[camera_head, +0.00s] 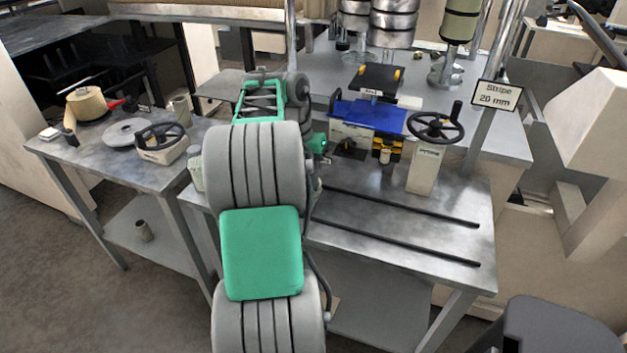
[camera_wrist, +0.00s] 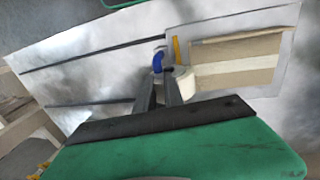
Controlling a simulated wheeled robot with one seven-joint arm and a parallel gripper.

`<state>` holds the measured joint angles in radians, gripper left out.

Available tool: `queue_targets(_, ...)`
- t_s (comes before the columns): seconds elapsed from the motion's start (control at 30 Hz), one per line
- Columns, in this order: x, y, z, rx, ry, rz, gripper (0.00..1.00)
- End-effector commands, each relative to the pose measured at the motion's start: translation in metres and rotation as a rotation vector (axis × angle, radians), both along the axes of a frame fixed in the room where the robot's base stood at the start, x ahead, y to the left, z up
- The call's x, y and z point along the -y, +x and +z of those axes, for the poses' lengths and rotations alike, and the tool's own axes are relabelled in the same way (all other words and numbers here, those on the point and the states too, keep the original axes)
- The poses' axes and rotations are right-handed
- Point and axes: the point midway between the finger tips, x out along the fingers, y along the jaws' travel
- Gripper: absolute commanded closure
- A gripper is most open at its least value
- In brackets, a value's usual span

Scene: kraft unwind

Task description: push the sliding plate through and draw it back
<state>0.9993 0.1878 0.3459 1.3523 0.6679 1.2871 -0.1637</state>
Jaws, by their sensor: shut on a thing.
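A flat blue plate (camera_head: 370,116) lies across the top of a light block on the metal table, with black and yellow parts under its right side. I cannot tell for sure that it is the sliding plate. My gripper (camera_wrist: 160,78) has its two dark fingers close together, shut on a small part at their tips. A small blue part (camera_wrist: 158,61) shows at the fingertips; whether it belongs to the plate is unclear. A cream round piece (camera_wrist: 185,82) is just right of the fingers. In the head view my arm hides much of the area left of the block.
A black handwheel (camera_head: 437,122) on a beige stand is right of the plate. Two dark rails (camera_head: 400,243) run along the tabletop. A "Stripe 20 mm" sign (camera_head: 496,96) stands at the right. A side table (camera_head: 85,150) holds rolls and another wheel. The front right tabletop is clear.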

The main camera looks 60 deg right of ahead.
Motion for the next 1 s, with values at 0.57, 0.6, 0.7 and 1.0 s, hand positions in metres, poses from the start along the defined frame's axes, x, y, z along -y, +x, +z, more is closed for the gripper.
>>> queue_targets(0.57,0.003,0.001,0.000,0.001,0.000,-0.016,0.68)
queue_targets(0.6,0.004,0.000,0.000,0.001,0.001,-0.017,0.66)
queue_targets(0.7,0.004,-0.001,0.000,0.001,0.000,-0.019,0.66)
queue_targets(1.0,0.004,0.005,0.027,0.001,-0.001,-0.017,0.66)
